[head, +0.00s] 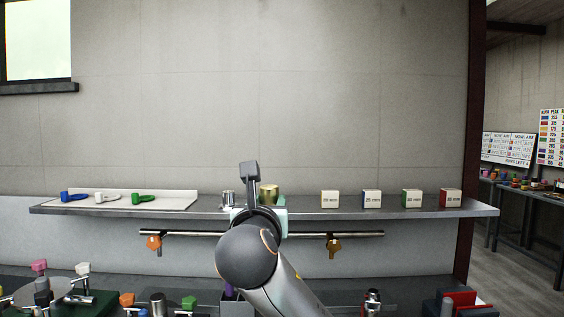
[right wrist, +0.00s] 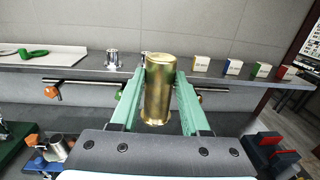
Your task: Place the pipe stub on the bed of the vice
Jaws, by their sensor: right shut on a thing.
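My right gripper (head: 262,213) is raised in front of the shelf, largely hidden by its own arm in the head view. In the right wrist view its two mint-green fingers (right wrist: 158,100) are shut on a brass cylinder (right wrist: 158,85), which looks like the pipe stub. The cylinder stands about upright between the fingers. Its upper part shows beyond the gripper in the head view (head: 269,193). A red and dark block-shaped fixture (head: 465,303) at the lower right may be the vice; it also shows in the right wrist view (right wrist: 275,150). Its bed is not clearly visible. My left gripper is not in view.
The grey shelf (head: 420,210) bears coloured spanner-like tools (head: 75,196), a steel flanged piece (head: 228,198) and several labelled blocks (head: 371,198). A rail (head: 200,234) with orange-tagged hanging pieces runs below. Knobbed fittings and a steel cylinder (head: 157,303) crowd the lower left.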

